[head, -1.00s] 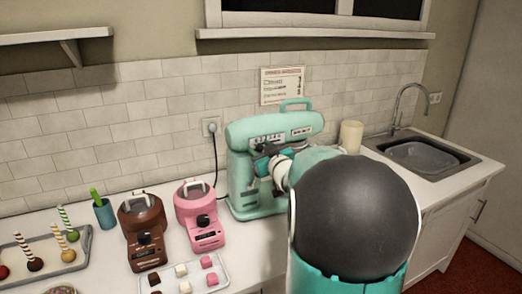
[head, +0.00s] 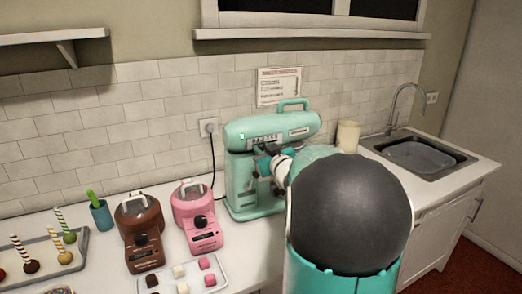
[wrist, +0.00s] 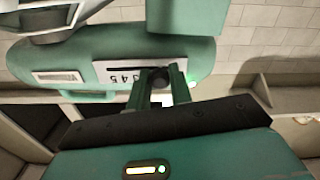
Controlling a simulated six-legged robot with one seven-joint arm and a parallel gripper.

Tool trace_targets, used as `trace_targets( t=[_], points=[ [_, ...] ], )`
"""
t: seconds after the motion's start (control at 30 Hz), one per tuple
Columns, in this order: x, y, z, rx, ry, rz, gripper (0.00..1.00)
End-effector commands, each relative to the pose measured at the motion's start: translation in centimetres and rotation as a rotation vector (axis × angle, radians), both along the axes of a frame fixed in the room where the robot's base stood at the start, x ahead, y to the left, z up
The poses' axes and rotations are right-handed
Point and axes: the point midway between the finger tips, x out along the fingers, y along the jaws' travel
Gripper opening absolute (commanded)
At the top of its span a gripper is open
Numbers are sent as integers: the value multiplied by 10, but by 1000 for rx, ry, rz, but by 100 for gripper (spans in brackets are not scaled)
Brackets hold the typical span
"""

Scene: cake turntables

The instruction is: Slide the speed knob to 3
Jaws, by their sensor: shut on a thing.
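The mint-green stand mixer (head: 243,187) stands against the tiled wall. Its white speed scale (wrist: 115,73) has a dark slot, and digits that look like 3, 4 and 5 show left of my fingers in the wrist view. My gripper (wrist: 162,84) is shut on the dark round speed knob (wrist: 158,74) at the right part of the scale. The fingers hide the scale around the knob, so its exact mark cannot be read.
A pink melter (head: 193,205) and a brown melter (head: 140,222) stand left of the mixer. A tray of small cubes (head: 212,264) lies in front of them. A cream canister (head: 347,137) and the sink (head: 420,152) are at the right.

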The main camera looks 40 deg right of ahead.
Motion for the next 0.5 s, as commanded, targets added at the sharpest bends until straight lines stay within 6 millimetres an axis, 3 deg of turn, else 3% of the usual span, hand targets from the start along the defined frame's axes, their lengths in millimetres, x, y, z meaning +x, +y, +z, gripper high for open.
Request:
trace_targets(
  t=[0.03, 0.13, 0.5],
  points=[
    [0, 0, 0, -1, 0, 1, 25],
    [0, 1, 0, -1, 0, 1, 42],
    [-6, 2, 1, -1, 0, 1, 42]
  ],
)
